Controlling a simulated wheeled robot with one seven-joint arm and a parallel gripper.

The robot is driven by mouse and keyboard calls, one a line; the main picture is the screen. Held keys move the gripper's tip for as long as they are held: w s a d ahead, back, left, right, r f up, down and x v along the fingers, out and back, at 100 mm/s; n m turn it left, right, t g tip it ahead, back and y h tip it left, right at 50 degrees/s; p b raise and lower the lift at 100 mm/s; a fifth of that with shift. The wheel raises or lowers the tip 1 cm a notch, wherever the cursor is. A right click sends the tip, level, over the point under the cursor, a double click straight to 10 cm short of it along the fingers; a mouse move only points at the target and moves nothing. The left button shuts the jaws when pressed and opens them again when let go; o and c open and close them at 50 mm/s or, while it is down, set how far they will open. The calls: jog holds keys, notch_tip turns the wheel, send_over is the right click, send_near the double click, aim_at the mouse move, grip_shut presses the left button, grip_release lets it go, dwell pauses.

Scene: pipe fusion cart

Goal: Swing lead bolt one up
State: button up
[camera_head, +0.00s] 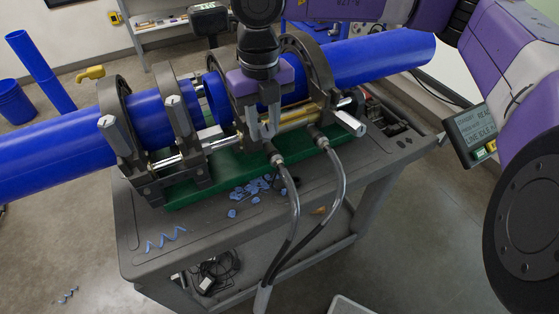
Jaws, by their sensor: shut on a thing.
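My gripper (265,131) points down at the front of the third clamp (224,84) of the pipe fusion machine. Its grey fingers are shut on what looks like a swing bolt, mostly hidden between them. Another swing bolt (349,123) with a pale end sticks out low to the right, by the fourth clamp (314,72). The two left clamps have bolts (108,123) and (173,102) with pale ends facing up. I cannot tell from markings which bolt is lead bolt one.
Blue pipes (50,152) and (378,57) lie in the clamps, with a gap between their ends. Two hoses (335,190) run down from the cart's front. Blue shavings (260,186) lie on the grey cart top (150,258). A status screen (472,128) is at right.

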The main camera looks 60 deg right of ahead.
jog(key=shift+w+d+r, duration=0.1)
jog(key=shift+d+r, duration=0.05)
jog(key=shift+w+d+r, duration=0.5)
jog(key=shift+w+r, duration=0.25)
jog(key=shift+w+d+r, duration=0.2)
jog(key=shift+w, duration=0.1)
jog(key=shift+w+d+r, duration=0.4)
jog(key=shift+w, duration=0.2)
jog(key=shift+w+d, duration=0.1)
jog(key=shift+w+d+r, duration=0.2)
jog(key=shift+w+d, duration=0.15)
jog(key=shift+w, duration=0.15)
jog(key=shift+w+d+r, duration=0.2)
jog(key=shift+w+d, duration=0.1)
jog(key=shift+w, duration=0.15)
